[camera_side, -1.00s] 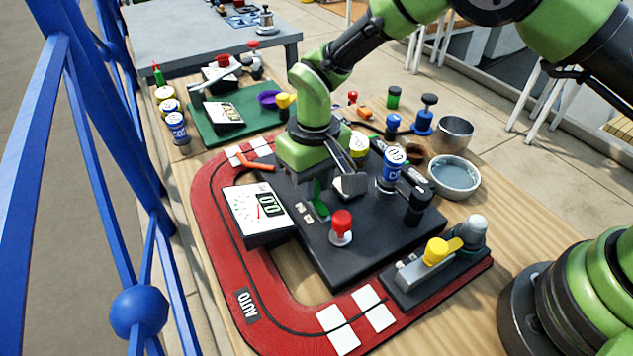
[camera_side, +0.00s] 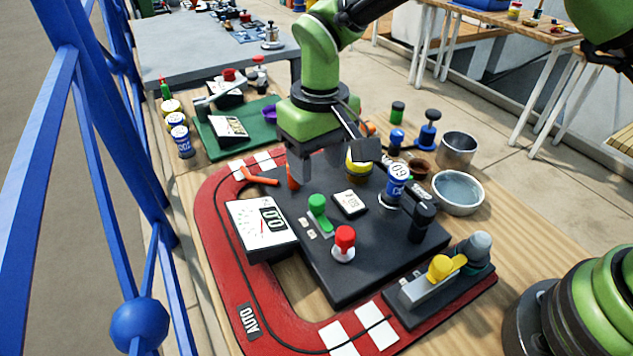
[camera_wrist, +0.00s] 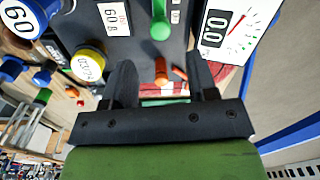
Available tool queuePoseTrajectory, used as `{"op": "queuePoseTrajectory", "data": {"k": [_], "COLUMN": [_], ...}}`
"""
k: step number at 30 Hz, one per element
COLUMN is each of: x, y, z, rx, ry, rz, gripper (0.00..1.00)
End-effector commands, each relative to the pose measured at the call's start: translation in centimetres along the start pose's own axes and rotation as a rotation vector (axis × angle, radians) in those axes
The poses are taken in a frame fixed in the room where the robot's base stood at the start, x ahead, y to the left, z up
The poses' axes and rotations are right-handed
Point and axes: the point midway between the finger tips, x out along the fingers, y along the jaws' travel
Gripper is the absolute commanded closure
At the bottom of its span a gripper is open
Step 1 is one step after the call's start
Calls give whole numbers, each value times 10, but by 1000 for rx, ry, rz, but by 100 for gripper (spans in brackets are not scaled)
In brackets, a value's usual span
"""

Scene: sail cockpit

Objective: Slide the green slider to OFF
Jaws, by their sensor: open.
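The green slider (camera_side: 318,208) stands up from the dark panel (camera_side: 375,262), at its left part between the white gauge and a small white display. It also shows in the wrist view (camera_wrist: 160,24), beyond my fingertips near the top edge. Small pale labels (camera_side: 308,229) lie beside it on the panel, too small to read. My gripper (camera_side: 320,172) is open and empty, above the far part of the panel, behind the slider and apart from it. Its two dark fingers show in the wrist view (camera_wrist: 160,66), with an orange knob (camera_wrist: 161,70) seen between them.
A red knob (camera_side: 344,241) is just in front of the slider. The gauge (camera_side: 258,225) reads 0.0. A small display (camera_side: 350,202), a blue-and-white dial (camera_side: 397,180) and a black knob (camera_side: 421,220) are to the right. A yellow-handled lever (camera_side: 437,267) is at front right.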

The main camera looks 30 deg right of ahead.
Motion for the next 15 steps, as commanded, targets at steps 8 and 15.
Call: {"op": "queuePoseTrajectory", "data": {"k": [8,15], "x": [-30,-30], "y": [0,0], "z": [0,0], "rx": [0,0], "ry": [2,0], "rz": [-1,0], "gripper": [47,47]}}
